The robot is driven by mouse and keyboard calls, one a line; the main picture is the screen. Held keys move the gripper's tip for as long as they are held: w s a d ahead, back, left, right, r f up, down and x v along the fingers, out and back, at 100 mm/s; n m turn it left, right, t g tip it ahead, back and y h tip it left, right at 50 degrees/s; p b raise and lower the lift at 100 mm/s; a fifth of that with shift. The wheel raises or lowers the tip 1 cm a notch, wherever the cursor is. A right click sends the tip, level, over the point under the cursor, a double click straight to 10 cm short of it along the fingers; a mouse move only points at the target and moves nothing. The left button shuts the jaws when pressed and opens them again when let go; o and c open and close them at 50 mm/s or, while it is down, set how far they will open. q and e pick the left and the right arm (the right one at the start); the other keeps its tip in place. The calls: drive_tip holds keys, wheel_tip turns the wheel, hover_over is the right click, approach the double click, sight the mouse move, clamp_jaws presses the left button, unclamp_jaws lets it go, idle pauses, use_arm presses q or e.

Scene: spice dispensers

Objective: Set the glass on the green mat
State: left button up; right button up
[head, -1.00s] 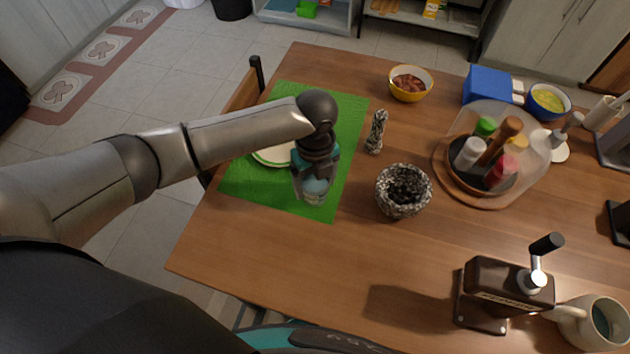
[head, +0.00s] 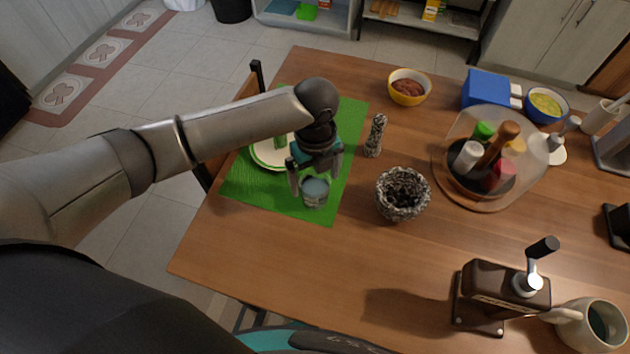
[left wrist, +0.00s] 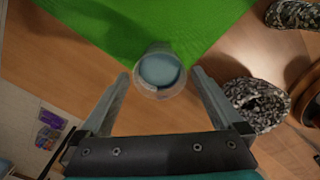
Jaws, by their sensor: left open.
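The glass (head: 315,192), clear with a bluish look inside, stands upright on the green mat (head: 345,130) near the mat's front right corner. The left wrist view also shows the glass (left wrist: 160,72) at the mat's corner, beyond the fingertips. My left gripper (head: 312,180) is open just behind the glass in the head view. My right gripper is not in view.
A plate (head: 268,155) lies on the mat behind my left gripper. A speckled pot (head: 403,194) and a speckled shaker (head: 375,136) stand to the right. A spice carousel (head: 490,160) and a brown dispenser (head: 500,288) are farther right. The table's front middle is clear.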

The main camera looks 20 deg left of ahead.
use_arm(q)
wheel_tip(320, 180, up, 9)
drive_tip(key=p, duration=0.1)
drive_tip(key=shift+f+p, duration=0.15)
drive_tip(key=shift+p, duration=0.2)
idle(0.3)
